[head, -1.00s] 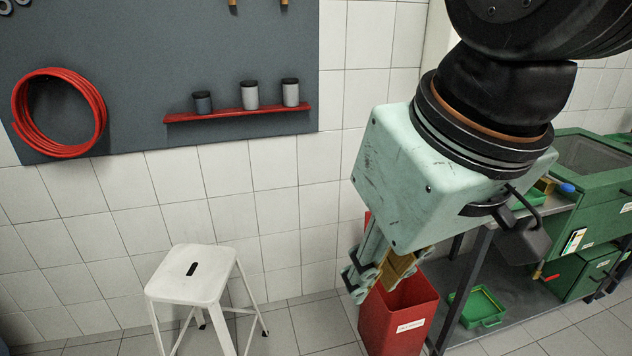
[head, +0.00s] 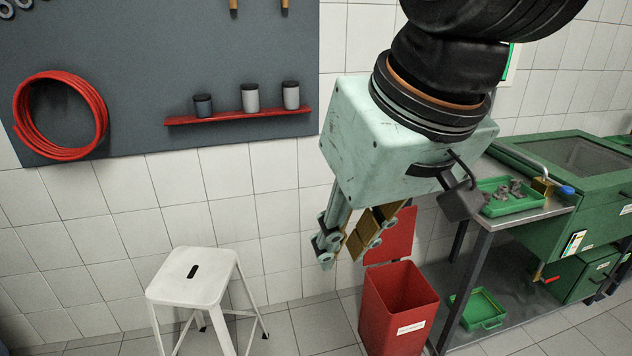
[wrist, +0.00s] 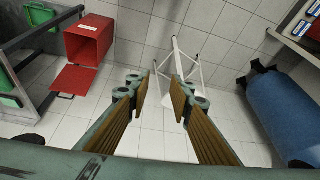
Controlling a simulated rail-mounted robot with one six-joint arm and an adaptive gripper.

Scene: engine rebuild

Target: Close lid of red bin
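The red bin (head: 399,312) stands on the floor beside the metal bench, with a white label on its front. Its red lid (head: 392,236) is open and stands up behind the opening, partly covered by my gripper. In the wrist view the bin (wrist: 91,40) is at the upper left, with the lid (wrist: 76,79) swung out from its mouth. My gripper (head: 345,254) is above and to the left of the bin in the head view, apart from it. In the wrist view its fingers (wrist: 160,98) are spread with nothing between them.
A white stool (head: 190,277) stands left of the bin. The metal bench (head: 505,217) on the right holds a green tray (head: 508,197), with another green tray (head: 478,308) below. A blue cylinder (wrist: 283,110) stands at the right in the wrist view. Open floor lies between stool and bin.

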